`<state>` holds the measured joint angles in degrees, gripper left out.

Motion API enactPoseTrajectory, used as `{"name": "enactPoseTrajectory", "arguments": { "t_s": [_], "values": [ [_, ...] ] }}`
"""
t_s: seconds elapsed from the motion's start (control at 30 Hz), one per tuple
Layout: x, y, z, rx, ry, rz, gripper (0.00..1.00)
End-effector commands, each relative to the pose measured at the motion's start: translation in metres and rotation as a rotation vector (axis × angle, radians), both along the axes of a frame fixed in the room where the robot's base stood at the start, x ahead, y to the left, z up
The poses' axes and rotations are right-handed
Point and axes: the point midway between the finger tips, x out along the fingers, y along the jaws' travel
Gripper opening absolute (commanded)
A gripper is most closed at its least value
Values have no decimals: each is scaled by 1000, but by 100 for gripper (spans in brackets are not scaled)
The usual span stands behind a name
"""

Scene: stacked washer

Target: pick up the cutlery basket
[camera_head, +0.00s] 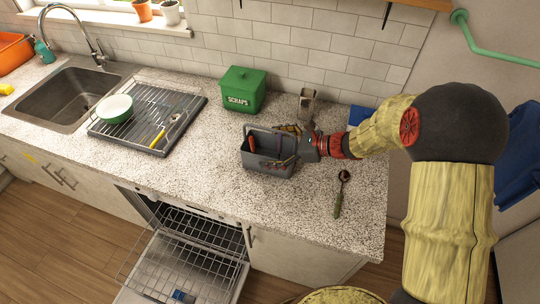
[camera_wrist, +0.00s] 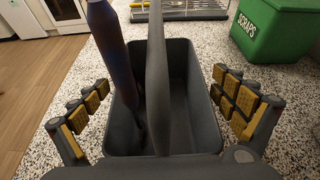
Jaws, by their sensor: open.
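The cutlery basket (camera_head: 262,164) is dark grey, with an arched handle, and stands on the speckled counter. In the wrist view the basket (camera_wrist: 206,120) fills the middle, and its handle (camera_wrist: 157,80) runs up the picture between my fingers. A long dark utensil (camera_wrist: 112,60) stands in the left half of the basket; a red-handled item (camera_head: 251,144) shows there in the head view. My gripper (camera_head: 284,147) is open at the basket's right side. In the wrist view my gripper (camera_wrist: 163,95) has one finger pad on each side of the basket; contact cannot be told.
A green scraps bin (camera_head: 243,91) stands behind the basket. A dish rack (camera_head: 140,125) with a bowl is to the left. A dark spoon with a green handle (camera_head: 341,192) lies front right. The dishwasher door (camera_head: 175,275) hangs open below. Bare counter lies in front.

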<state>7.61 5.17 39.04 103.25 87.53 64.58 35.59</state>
Motion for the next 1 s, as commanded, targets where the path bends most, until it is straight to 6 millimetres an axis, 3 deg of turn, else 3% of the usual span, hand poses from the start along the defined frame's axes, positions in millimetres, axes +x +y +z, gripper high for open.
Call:
{"name": "enactPoseTrajectory", "arguments": {
  "t_s": [0.1, 1.0],
  "values": [
    [0, 0, 1, 0, 0, 0, 96],
    [0, 0, 1, 0, -1, 0, 46]
  ]
}}
